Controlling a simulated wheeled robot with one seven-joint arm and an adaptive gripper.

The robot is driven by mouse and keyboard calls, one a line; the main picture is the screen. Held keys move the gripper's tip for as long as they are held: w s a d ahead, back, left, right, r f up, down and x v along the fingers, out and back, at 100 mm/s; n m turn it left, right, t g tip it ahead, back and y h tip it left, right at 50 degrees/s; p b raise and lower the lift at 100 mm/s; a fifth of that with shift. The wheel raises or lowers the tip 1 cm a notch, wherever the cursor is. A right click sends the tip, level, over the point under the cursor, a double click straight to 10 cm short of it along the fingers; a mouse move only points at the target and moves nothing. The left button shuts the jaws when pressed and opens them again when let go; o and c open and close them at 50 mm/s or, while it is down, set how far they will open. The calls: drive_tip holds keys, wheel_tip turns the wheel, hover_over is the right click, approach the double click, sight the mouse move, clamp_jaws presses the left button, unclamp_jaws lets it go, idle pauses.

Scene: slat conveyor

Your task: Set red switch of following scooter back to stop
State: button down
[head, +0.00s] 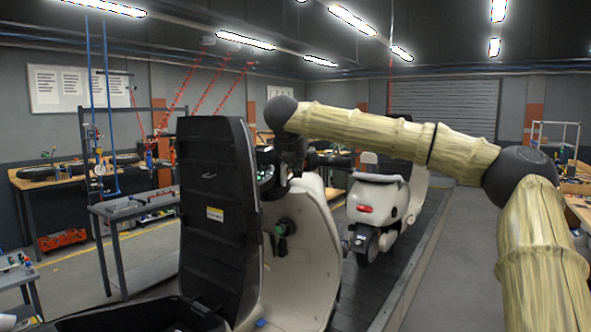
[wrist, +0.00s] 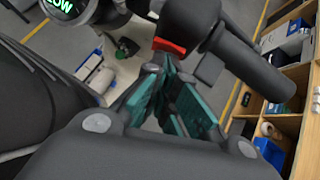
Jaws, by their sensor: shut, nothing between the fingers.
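The near cream scooter (head: 308,245) stands on the slat conveyor with its black seat (head: 215,200) raised. Its handlebar is partly hidden behind the seat and my arm. In the wrist view, the red switch (wrist: 170,46) sits on the black handlebar housing, beside the dark grip (wrist: 252,80). I cannot tell which position the switch is in. My gripper (wrist: 160,62), with teal finger pads, is shut and empty. Its tips are just below the switch in the picture; I cannot tell whether they touch it. In the head view, my gripper is a dark shape at the handlebar.
A second cream scooter (head: 378,205) stands farther along the conveyor (head: 408,250). A round display (wrist: 66,8) with green letters is at the wrist view's top left. Wooden shelving (wrist: 290,105) with boxes is at its right. A grey workbench (head: 130,215) stands left of the scooter.

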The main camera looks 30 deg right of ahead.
drive_tip(key=shift+a, duration=0.1)
drive_tip(key=s+f+b+v, duration=0.2)
drive_tip(key=b+v, duration=0.4)
drive_tip(key=v, duration=0.6)
drive_tip(key=shift+a+r, duration=0.3)
drive_tip(key=shift+a, duration=0.25)
drive_tip(key=shift+s, duration=0.1)
drive_tip(key=shift+f, duration=0.1)
